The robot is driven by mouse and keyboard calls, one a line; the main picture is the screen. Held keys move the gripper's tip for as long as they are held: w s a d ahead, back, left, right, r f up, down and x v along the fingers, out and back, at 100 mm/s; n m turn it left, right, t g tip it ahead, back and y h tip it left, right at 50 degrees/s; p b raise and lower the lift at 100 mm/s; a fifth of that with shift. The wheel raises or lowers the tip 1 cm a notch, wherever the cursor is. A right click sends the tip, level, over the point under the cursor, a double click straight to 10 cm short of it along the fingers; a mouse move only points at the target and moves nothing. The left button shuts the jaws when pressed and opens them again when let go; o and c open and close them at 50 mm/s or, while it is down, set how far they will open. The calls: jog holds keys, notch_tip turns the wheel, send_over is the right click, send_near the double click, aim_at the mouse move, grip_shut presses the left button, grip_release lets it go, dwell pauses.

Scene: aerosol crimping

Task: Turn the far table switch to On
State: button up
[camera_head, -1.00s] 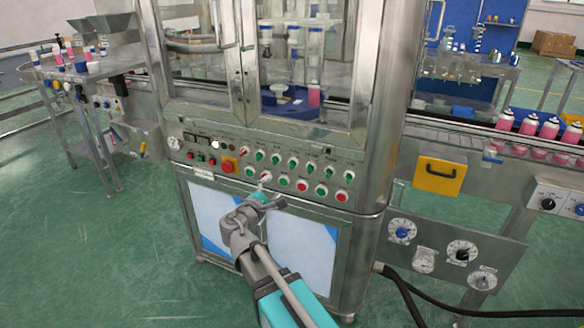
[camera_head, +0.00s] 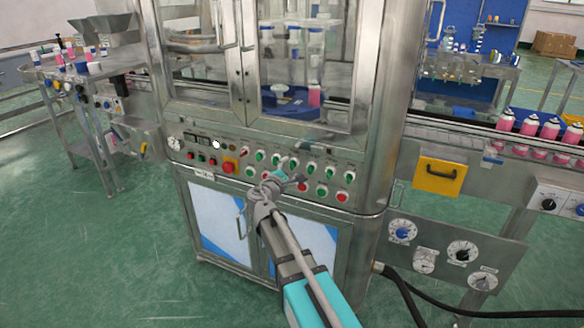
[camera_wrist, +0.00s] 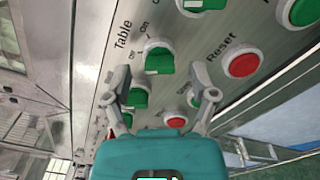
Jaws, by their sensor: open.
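A green rotary switch (camera_wrist: 159,58) with a white collar sits on the metal panel in the wrist view, beside the printed word "Table" and "Off" and "On" marks. Its exact setting is hard to read. My gripper (camera_wrist: 160,76) is open, its two fingers spread to either side just below this switch, with nothing held. I cannot tell whether a finger touches the panel. In the head view my gripper (camera_head: 297,175) is in front of the panel's switch rows and hides some switches.
Another green switch (camera_wrist: 138,98) lies near the left finger. A red button (camera_wrist: 243,65) marked "Reset" is to the right. A conveyor (camera_head: 470,127) with pink cans runs at right.

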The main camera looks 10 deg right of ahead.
jog(key=shift+w+d, duration=0.45)
jog(key=shift+w, duration=0.15)
